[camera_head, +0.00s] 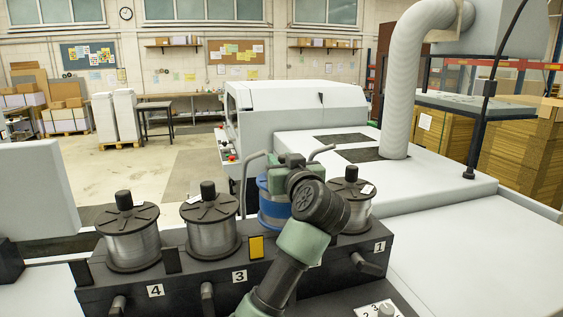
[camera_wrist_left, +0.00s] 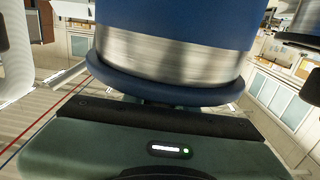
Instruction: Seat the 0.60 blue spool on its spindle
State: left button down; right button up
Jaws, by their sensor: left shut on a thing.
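The blue spool (camera_head: 268,213) stands upright at the second position from the right of the dark spool rack (camera_head: 202,270), between two grey spools. My arm hides much of it. My left gripper (camera_head: 282,172) is at the spool's upper part and is shut on it. In the left wrist view the blue spool (camera_wrist_left: 175,88) fills the top, with silver wire above a blue flange, close to my gripper's body. The spindle and the spool's underside are hidden, so I cannot tell whether it sits fully down. My right gripper is not in view.
Grey spools with black tops stand at position 4 (camera_head: 132,245), position 3 (camera_head: 212,230) and position 1 (camera_head: 357,210). A yellow tag (camera_head: 256,247) is on the rack. A knob panel (camera_head: 380,309) is at the front right. The white machine (camera_head: 300,110) stands behind.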

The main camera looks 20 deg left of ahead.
pick_arm(q)
jog(key=shift+s+f, duration=0.1)
jog(key=shift+f, duration=1.6)
dwell(0.6)
jog(key=c, duration=1)
grip_release()
jog(key=shift+c, duration=0.2)
jog(key=shift+s+d, duration=0.1)
jog(key=shift+s, duration=0.15)
jog(key=shift+f, duration=0.6)
jog(key=v, duration=0.5)
jog(key=r+v, duration=0.1)
jog(key=v, duration=0.1)
jog(key=shift+s+d, duration=0.25)
jog(key=shift+s, duration=0.1)
